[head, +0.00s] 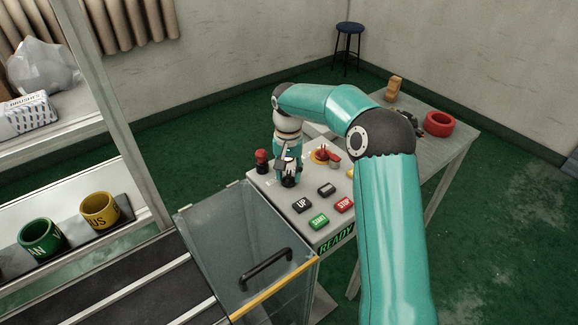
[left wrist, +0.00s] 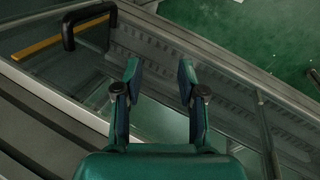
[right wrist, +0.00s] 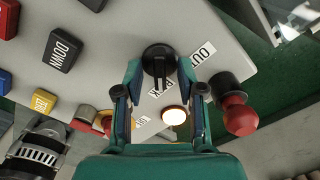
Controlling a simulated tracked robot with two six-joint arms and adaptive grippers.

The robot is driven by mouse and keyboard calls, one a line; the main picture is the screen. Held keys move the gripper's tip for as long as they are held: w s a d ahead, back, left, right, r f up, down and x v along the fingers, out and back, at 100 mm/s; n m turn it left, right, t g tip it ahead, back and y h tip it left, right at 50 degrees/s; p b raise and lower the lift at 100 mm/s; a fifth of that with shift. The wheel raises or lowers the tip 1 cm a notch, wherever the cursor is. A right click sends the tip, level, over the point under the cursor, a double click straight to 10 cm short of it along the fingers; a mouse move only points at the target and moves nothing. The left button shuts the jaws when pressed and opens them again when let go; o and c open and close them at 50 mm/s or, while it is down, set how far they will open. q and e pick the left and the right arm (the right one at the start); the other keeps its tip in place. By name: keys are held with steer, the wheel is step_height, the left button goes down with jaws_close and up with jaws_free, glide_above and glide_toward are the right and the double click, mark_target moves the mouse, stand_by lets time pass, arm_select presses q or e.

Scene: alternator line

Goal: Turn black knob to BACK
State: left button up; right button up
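The black knob (right wrist: 158,62) is on the grey control panel, below my right gripper. In the right wrist view its bar looks roughly upright in the picture. An OUT label (right wrist: 203,54) is to its right, and a second label is partly hidden under it. My right gripper (right wrist: 161,75) is open, its fingertips on either side of the knob with visible gaps; depth is hard to tell. In the head view the right gripper (head: 289,167) points down over the knob (head: 288,182). My left gripper (left wrist: 160,75) is open and empty above a glass panel.
Near the knob are a red-topped black control (right wrist: 238,112) and a lit round lamp (right wrist: 175,115). UP (head: 302,204), START (head: 319,221) and STOP (head: 344,204) buttons are on the panel's near side. A glass door with a black handle (head: 266,268) stands at front left.

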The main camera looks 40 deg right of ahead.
mark_target(288, 174)
step_height(288, 174, up, 12)
stand_by(0.5)
stand_by(0.4)
